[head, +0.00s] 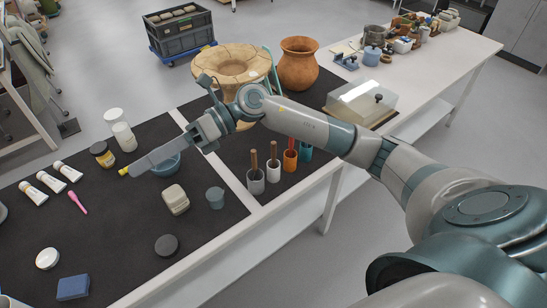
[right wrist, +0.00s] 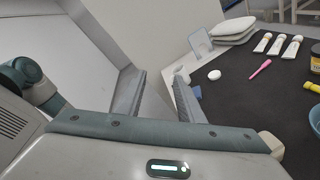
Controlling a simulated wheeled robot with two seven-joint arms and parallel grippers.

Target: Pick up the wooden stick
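Brown wooden-looking sticks stand upright in the holders near the table's front edge in the head view. One stick (head: 254,159) is in a grey cup (head: 257,184), and another stick (head: 273,151) is in a white cup (head: 273,172). I cannot tell which one the task names. My right gripper (head: 148,161) is left of these cups, over the dark mat beside a blue bowl (head: 167,166). In the right wrist view its two fingers (right wrist: 161,88) stand apart with nothing between them. My left gripper is not in view.
An orange cup (head: 290,160) stands right of the white cup. A beige block (head: 175,199), a grey-blue cup (head: 215,197) and a dark disc (head: 166,245) lie in front of the gripper.

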